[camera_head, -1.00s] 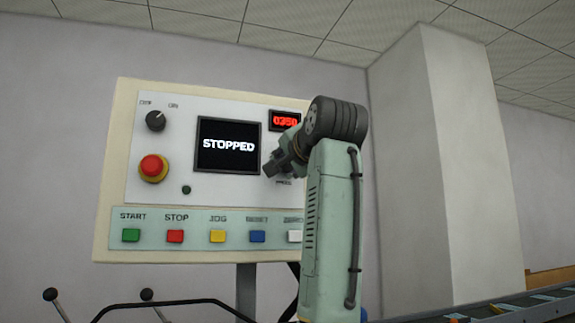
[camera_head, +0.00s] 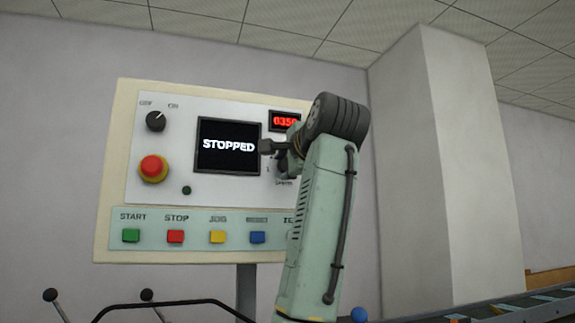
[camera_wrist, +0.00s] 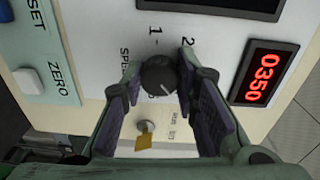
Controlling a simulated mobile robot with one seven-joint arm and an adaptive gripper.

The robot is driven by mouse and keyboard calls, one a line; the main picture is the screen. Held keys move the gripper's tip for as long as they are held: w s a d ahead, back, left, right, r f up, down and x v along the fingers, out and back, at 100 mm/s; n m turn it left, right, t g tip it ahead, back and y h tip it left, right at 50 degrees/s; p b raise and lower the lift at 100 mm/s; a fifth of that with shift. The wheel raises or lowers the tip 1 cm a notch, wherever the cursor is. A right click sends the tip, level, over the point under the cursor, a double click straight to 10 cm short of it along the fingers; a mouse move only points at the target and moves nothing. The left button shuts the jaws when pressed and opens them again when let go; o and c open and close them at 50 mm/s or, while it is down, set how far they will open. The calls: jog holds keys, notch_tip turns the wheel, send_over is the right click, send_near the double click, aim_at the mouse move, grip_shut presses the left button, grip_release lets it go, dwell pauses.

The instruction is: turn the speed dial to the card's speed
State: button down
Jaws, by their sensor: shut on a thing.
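The speed dial (camera_wrist: 158,75) is a dark round knob on the white panel, with the numbers 1 and 2 and part of a speed label beside it in the wrist view. My gripper (camera_wrist: 160,80) is shut on the dial, one finger on each side. A light line shows on the knob, but its exact setting is hard to read. In the head view my gripper (camera_head: 275,150) is at the panel beside the screen, and the arm hides the dial. The red display (camera_wrist: 265,73) reads 0350. No card is in view.
The black screen (camera_head: 228,146) reads STOPPED. The red emergency button (camera_head: 153,168) and the off/on knob (camera_head: 155,121) are at the panel's left. Coloured buttons run along below. A key with a yellow tag (camera_wrist: 145,138) is close to the dial between my fingers.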

jog(key=c, duration=1.2)
grip_release()
jog(key=shift+c, duration=0.2)
jog(key=v, duration=1.2)
jog(key=shift+s+f, duration=0.1)
jog(key=shift+f, duration=0.05)
